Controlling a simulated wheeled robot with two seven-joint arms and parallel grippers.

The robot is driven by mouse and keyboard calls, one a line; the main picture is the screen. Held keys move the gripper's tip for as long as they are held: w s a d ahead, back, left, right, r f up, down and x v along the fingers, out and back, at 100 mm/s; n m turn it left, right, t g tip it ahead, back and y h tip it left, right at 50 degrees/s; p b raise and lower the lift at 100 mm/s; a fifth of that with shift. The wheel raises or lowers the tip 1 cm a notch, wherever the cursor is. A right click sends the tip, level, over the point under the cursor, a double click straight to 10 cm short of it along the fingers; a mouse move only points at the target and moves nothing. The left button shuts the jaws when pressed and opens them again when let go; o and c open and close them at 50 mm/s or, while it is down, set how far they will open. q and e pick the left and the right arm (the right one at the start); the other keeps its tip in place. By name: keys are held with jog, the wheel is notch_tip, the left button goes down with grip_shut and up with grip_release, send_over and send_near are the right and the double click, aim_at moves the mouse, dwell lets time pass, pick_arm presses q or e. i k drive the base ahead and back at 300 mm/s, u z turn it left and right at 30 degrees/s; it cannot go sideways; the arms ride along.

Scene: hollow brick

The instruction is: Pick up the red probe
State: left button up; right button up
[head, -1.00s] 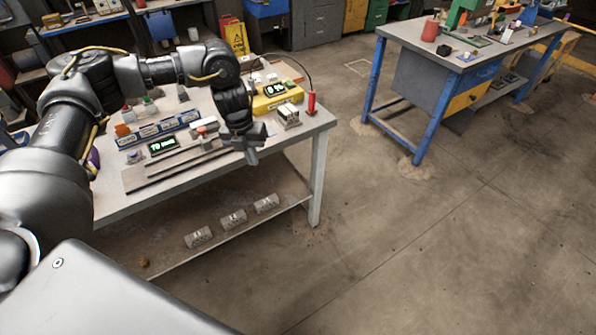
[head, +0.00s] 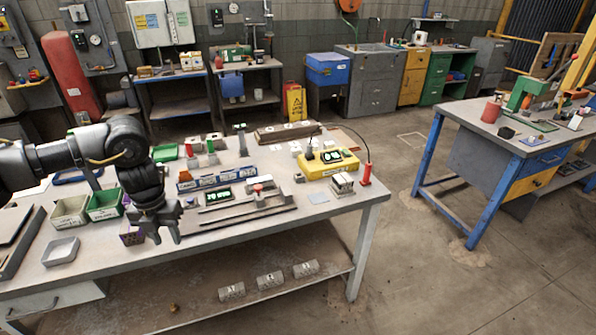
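The red probe (head: 366,174) stands upright near the right end of the front workbench (head: 330,213). A thin black cable arcs from it to the yellow meter (head: 329,165), which has a lit green display. My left gripper (head: 157,238) points down over the front left part of the bench, far to the left of the probe. Its fingers look spread apart, with nothing visible between them. My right gripper is not in view.
Pale blocks (head: 343,184) stand just left of the probe. A rail fixture (head: 240,211), a second display (head: 219,196) and a blue strip (head: 215,180) lie between my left gripper and the meter. Floor right of the bench is clear.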

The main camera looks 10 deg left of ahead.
aim_at(366, 181)
jog(key=u, duration=0.6)
jog(key=i, duration=1.5)
jog(key=z, duration=2.7)
